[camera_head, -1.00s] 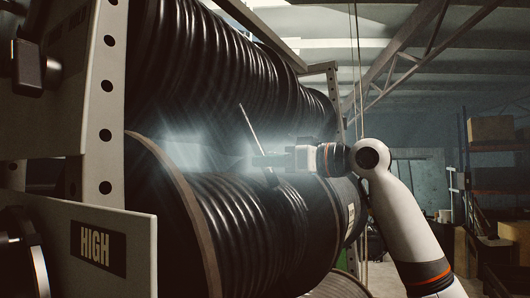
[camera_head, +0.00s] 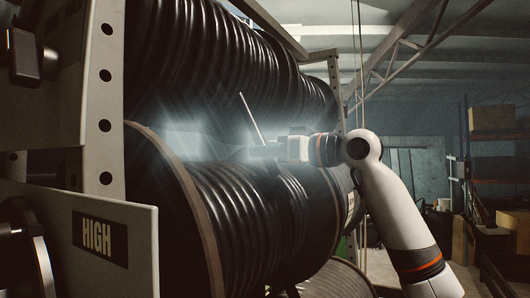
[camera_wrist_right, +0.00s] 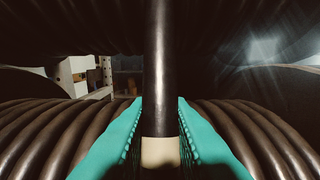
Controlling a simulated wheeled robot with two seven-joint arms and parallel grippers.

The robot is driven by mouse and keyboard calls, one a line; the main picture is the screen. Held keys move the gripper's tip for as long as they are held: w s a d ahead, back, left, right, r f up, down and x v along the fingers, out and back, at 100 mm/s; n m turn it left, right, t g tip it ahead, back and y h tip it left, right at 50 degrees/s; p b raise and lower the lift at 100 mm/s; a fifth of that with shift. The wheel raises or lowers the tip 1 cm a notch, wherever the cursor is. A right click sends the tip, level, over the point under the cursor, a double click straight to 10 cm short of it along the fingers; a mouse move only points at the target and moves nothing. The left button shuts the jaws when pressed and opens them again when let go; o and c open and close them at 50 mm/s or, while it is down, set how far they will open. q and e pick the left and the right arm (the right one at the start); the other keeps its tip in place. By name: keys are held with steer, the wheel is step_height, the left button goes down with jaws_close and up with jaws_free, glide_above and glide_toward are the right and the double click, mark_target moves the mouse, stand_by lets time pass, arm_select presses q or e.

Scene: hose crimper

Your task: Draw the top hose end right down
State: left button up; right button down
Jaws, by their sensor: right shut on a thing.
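The top hose end (camera_wrist_right: 160,60) is a black hose hanging upright in the right wrist view, with a pale band (camera_wrist_right: 160,152) low on it. My right gripper (camera_wrist_right: 160,125) has its teal fingers closed on the hose, one on each side. In the head view my right gripper (camera_head: 262,152) is in front of the gap between the upper hose drum (camera_head: 225,60) and the lower hose drum (camera_head: 250,220). A thin slanted length of hose (camera_head: 250,118) with a bright edge runs down to it from above. My left gripper is not in view.
A pale rack post (camera_head: 104,100) with holes and a plate marked HIGH (camera_head: 98,237) stand at the left. Another rack post (camera_head: 336,85) is behind my gripper. Shelves with boxes (camera_head: 492,120) are far right. The gap between drums is narrow and hazy.

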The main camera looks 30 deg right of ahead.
mark_target(274, 166)
steer(key=f, duration=0.1)
steer(key=f+b, duration=0.2)
steer(key=shift+s+d, duration=0.1)
steer(key=shift+s, duration=0.15)
steer(key=shift+s+d+f, duration=0.1)
steer(key=shift+s+d, duration=0.3)
steer(key=shift+s, duration=0.2)
steer(key=shift+s+d, duration=0.1)
steer(key=c, duration=1.3)
jaws_free()
steer(key=shift+w+a, duration=0.25)
steer(key=shift+w, duration=0.1)
steer(key=shift+s+d, duration=0.1)
steer(key=shift+s, duration=0.05)
steer(key=b+v, duration=0.4)
steer(key=v, duration=0.7)
steer(key=shift+s+d+b, duration=0.25)
steer(key=shift+s+b, duration=0.05)
steer(key=shift+s, duration=0.05)
